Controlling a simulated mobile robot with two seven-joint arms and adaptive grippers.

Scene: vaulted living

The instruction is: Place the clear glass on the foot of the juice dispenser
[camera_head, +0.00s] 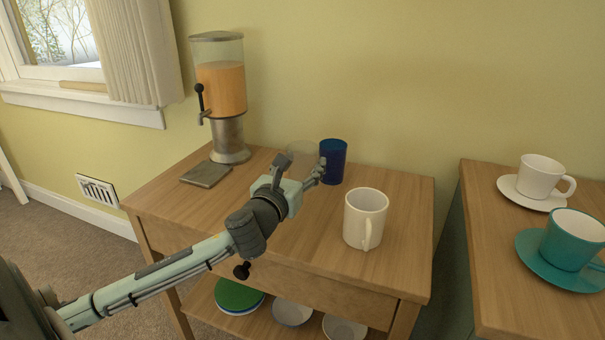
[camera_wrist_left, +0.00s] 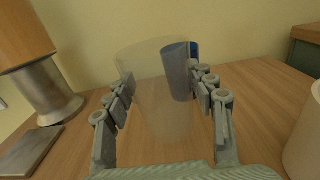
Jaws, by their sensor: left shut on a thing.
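The clear glass (camera_head: 303,150) is between the fingers of my left gripper (camera_head: 302,166), which is shut on it. In the left wrist view the see-through glass (camera_wrist_left: 158,112) looks upright between the fingers; I cannot tell whether its base touches the table. The juice dispenser (camera_head: 221,90) stands at the back left of the table, with orange juice in its tank and a tap on its left side. Its flat grey foot (camera_head: 206,174) lies bare in front of the metal column, left of my gripper. The foot also shows in the left wrist view (camera_wrist_left: 30,150).
A blue cup (camera_head: 334,162) stands just right of and behind the glass. A white mug (camera_head: 365,218) stands at the right front of the wooden table (camera_head: 165,205). The tabletop between the glass and the foot is clear. Another table at right holds cups on saucers.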

